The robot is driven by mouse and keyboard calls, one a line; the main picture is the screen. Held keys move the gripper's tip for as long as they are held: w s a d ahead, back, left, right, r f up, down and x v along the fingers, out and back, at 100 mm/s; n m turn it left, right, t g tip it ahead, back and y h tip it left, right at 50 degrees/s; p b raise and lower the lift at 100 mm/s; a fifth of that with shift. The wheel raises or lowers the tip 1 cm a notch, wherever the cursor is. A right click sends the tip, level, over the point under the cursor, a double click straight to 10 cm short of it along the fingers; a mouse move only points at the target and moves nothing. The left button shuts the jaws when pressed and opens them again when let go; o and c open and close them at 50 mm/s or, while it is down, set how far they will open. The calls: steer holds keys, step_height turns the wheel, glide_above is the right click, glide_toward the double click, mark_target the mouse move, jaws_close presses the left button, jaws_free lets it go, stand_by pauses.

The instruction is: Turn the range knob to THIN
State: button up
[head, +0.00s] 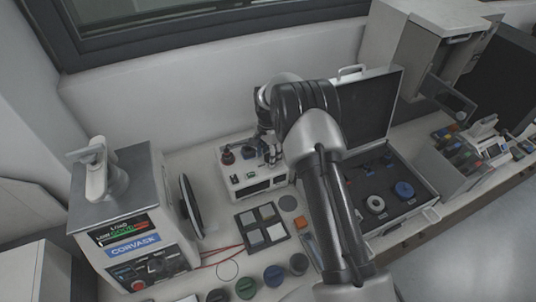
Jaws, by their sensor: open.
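My gripper (269,152) is over the right side of a small white instrument box (236,181) on the bench. It is small in the head view and partly hidden by my own arm, and its fingers are open. Dark and red knobs or posts stand on the box's top, one red and black (227,158) at the left and one dark (248,152) nearer the gripper. I cannot tell which is the range knob, read a THIN mark, or tell whether the gripper touches a knob. A dark display (250,191) is on the box's front.
A press-like machine labelled CORVASK (132,247) stands at left, with a dark disc on its side. A tray of square samples (246,217) and several coloured round pots lie in front. An open case (425,217) stands at right, behind my arm. Red cables cross the bench.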

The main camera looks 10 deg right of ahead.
steer(key=shift+c, duration=0.2)
steer(key=c, duration=1)
steer(key=shift+n, duration=0.3)
steer(key=n+b, duration=0.1)
steer(key=n, duration=0.4)
steer(key=shift+n+b, duration=0.3)
steer(key=shift+b, duration=0.1)
steer(key=n, duration=0.5)
steer(key=shift+d+n+b, duration=0.15)
steer(key=shift+n+b, duration=0.15)
steer(key=shift+b, duration=0.05)
steer(key=o, duration=1)
steer(key=shift+o, duration=0.2)
